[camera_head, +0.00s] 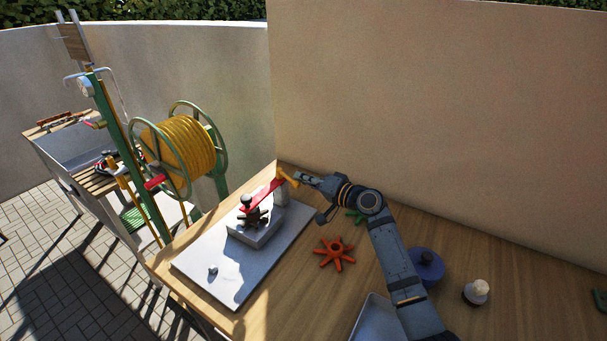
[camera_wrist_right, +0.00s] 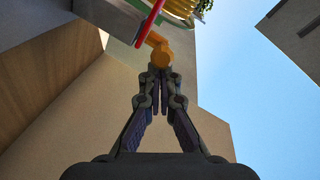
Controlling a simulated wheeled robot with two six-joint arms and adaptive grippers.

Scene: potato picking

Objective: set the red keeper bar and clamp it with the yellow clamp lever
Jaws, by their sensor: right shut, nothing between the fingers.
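The red keeper bar (camera_head: 264,194) lies slantwise over a dark star-shaped part (camera_head: 255,217) on a grey block, its far end at an upright grey post (camera_head: 281,196). The yellow clamp lever (camera_head: 288,176) is at the top of that post, by the bar's far end. In the right wrist view the lever (camera_wrist_right: 160,52) is just beyond my fingertips, with the red bar (camera_wrist_right: 149,22) behind it. My right gripper (camera_head: 302,179) is shut and empty, its tips at or very near the lever; I cannot tell whether they touch. My left gripper is out of view.
The white board (camera_head: 205,265) under the fixture has a small grey knob (camera_head: 213,271). An orange star-shaped part (camera_head: 336,253), a green one (camera_head: 355,215), a blue round item (camera_head: 426,266) and a grey tray (camera_head: 370,318) are on the wooden table. A wall stands behind.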

